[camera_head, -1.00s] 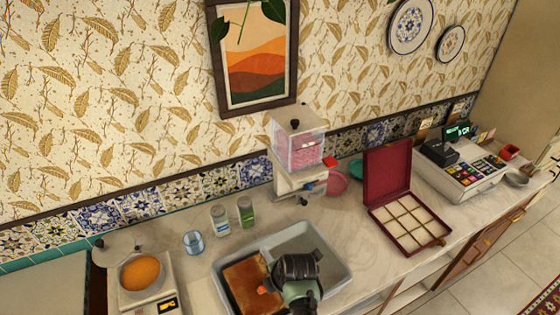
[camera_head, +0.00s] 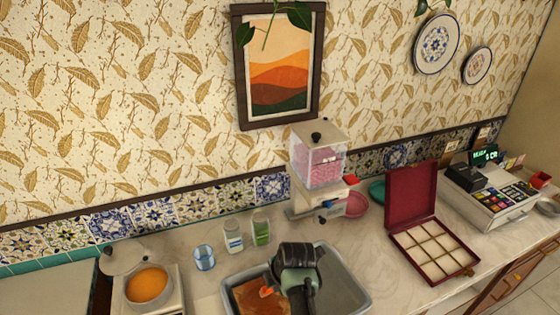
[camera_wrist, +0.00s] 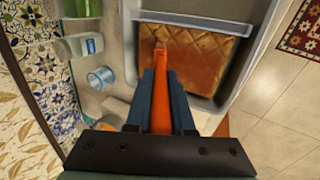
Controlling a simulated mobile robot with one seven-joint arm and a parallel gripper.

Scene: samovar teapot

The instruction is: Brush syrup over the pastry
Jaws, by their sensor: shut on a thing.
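The pastry (camera_head: 250,298) is a brown slab with a scored top in the left part of a grey tray (camera_head: 362,291). It also shows in the wrist view (camera_wrist: 205,60). My gripper (camera_wrist: 160,88) is shut on the orange handle of a brush (camera_wrist: 161,110). The brush points at the pastry, and its tip lies over the pastry's near-left edge in the wrist view; I cannot tell if it touches. In the head view my arm hides part of the tray and most of the brush. The pot of orange syrup (camera_head: 147,285) stands at the left.
A blue glass (camera_head: 204,258) and two jars (camera_head: 233,237) (camera_head: 260,230) stand behind the tray.

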